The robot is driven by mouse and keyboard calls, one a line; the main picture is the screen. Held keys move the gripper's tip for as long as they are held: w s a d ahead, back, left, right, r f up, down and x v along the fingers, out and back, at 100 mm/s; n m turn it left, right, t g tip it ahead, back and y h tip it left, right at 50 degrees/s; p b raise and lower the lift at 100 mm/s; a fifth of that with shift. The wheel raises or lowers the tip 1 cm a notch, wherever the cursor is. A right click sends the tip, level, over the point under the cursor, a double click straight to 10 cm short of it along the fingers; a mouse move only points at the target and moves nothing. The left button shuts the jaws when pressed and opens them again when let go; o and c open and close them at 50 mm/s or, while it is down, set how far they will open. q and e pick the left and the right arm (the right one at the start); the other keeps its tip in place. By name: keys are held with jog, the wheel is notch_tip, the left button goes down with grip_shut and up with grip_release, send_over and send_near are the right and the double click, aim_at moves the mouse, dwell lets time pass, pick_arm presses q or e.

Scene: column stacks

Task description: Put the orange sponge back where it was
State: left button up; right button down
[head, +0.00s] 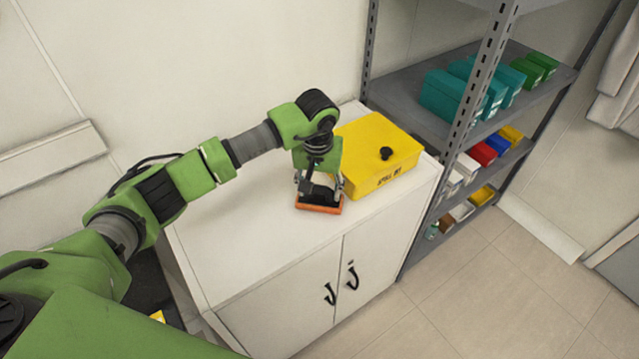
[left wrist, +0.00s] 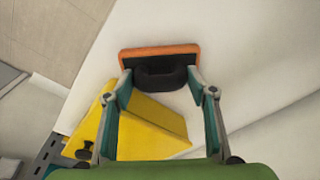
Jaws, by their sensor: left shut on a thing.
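The orange sponge (head: 319,208) has a black handle on its back and is at the white cabinet top, just left of the yellow box. It also shows in the left wrist view (left wrist: 160,53), with its black handle between the fingers. My left gripper (head: 320,189) points down and is shut on the sponge by this handle. Its two fingers also show in the left wrist view (left wrist: 160,78). I cannot tell whether the sponge touches the cabinet top or hangs just above it. My right gripper is not in view.
The yellow box (head: 380,152) with a black knob stands close beside the sponge. The white cabinet top (head: 245,245) is clear to the left and front. A grey shelf rack (head: 400,95) with teal, green and other coloured boxes stands to the right.

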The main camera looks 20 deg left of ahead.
pick_arm(q)
jog(key=shift+f, duration=0.2)
jog(key=o, duration=0.9)
jog(key=shift+o, duration=0.8)
